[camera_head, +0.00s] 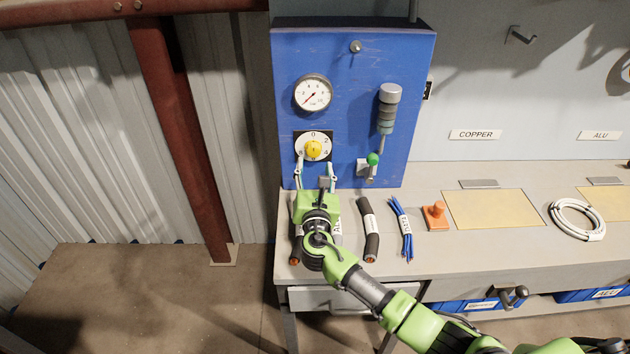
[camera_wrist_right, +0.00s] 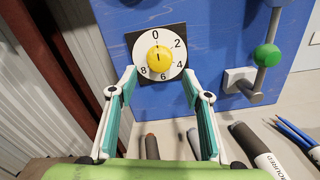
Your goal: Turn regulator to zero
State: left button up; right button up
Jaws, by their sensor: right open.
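The regulator is a yellow knob (camera_head: 313,149) on a white dial (camera_head: 322,138) with numbers, mounted on a blue panel (camera_head: 345,60). In the right wrist view the knob (camera_wrist_right: 160,58) sits at the middle of the dial, and a dark mark on it points up, near the 0. My right gripper (camera_head: 316,166) is open just in front of and below the dial. In the right wrist view its fingers (camera_wrist_right: 161,82) stand apart on either side of the dial's lower part, with nothing between them. The left gripper is not in view.
A pressure gauge (camera_head: 313,93) is above the dial. A green-knobbed lever (camera_head: 373,159) and grey cylinder (camera_head: 387,110) are to its right. Cable pieces (camera_head: 371,230), blue wires (camera_head: 403,228), an orange stamp-like object (camera_head: 435,216) and a white coil (camera_head: 577,220) lie on the bench.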

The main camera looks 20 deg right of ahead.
jog(key=v, duration=0.5)
dwell(0.4)
